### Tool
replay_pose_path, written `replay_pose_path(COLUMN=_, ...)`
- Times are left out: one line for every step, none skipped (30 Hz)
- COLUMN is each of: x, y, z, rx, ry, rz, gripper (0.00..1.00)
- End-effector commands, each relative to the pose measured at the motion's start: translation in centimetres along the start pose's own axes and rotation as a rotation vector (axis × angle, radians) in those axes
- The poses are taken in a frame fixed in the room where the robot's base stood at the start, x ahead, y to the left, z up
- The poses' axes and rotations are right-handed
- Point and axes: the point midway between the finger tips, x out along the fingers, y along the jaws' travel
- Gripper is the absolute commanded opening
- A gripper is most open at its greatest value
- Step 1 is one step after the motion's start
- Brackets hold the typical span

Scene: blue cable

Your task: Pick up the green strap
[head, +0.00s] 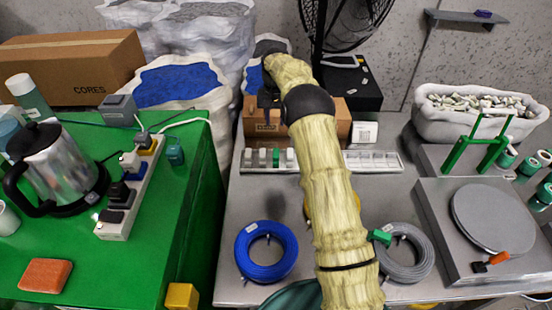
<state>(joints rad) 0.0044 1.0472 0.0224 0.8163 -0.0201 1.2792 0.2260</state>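A small green piece (380,237), possibly the green strap, lies against the left side of the grey cable coil (418,262) on the grey table. I cannot tell its exact shape. A larger green frame with two upright arms (458,155) stands at the right, on a grey box. My arm, in a pale yellow sleeve, reaches from the bottom centre to the back. My dark gripper (267,95) is at its far end, above the cardboard box behind the white tray, well away from both green things. Its fingers are mostly hidden, so its opening does not show.
A blue cable coil (266,251) lies left of my arm. A white divided tray (378,161) extends behind it. A grey device with a round plate (492,218) fills the right. A fan (345,25) stands at the back. A green table (85,265) with a kettle (60,165) is left.

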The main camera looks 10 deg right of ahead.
Motion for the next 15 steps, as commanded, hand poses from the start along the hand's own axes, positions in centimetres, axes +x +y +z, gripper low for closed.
replay_pose_path(x=-0.1, y=0.0, z=0.0, rx=0.000, ry=0.000, rz=0.000, gripper=0.33)
replay_pose_path(x=-0.1, y=0.0, z=0.0, rx=0.000, ry=0.000, rz=0.000, gripper=0.33)
replay_pose_path(x=-0.1, y=0.0, z=0.0, rx=0.000, ry=0.000, rz=0.000, gripper=0.33)
replay_pose_path(x=-0.1, y=0.0, z=0.0, rx=0.000, ry=0.000, rz=0.000, gripper=0.33)
replay_pose_path(x=0.0, y=0.0, z=0.0, rx=-0.001, ry=0.000, rz=0.000, gripper=0.33)
replay_pose_path(x=0.1, y=0.0, z=0.0, rx=-0.001, ry=0.000, rz=0.000, gripper=0.33)
replay_pose_path(x=0.3, y=0.0, z=0.0, rx=-0.001, ry=-0.001, rz=0.000, gripper=0.33)
replay_pose_path(x=0.6, y=0.0, z=0.1, rx=-0.001, ry=-0.002, rz=0.000, gripper=0.33)
replay_pose_path(x=1.0, y=0.0, z=0.1, rx=-0.001, ry=-0.002, rz=0.001, gripper=0.33)
replay_pose_path(x=1.4, y=0.0, z=0.1, rx=-0.001, ry=-0.002, rz=0.001, gripper=0.33)
replay_pose_path(x=1.9, y=0.0, z=0.1, rx=-0.001, ry=-0.003, rz=0.001, gripper=0.33)
replay_pose_path(x=2.5, y=0.0, z=0.1, rx=-0.001, ry=-0.004, rz=0.001, gripper=0.33)
replay_pose_path(x=3.1, y=0.0, z=0.1, rx=-0.001, ry=-0.003, rz=0.001, gripper=0.33)
replay_pose_path(x=3.6, y=0.0, z=0.1, rx=-0.001, ry=-0.004, rz=0.001, gripper=0.33)
replay_pose_path(x=4.3, y=0.0, z=0.1, rx=-0.001, ry=-0.003, rz=0.001, gripper=0.33)
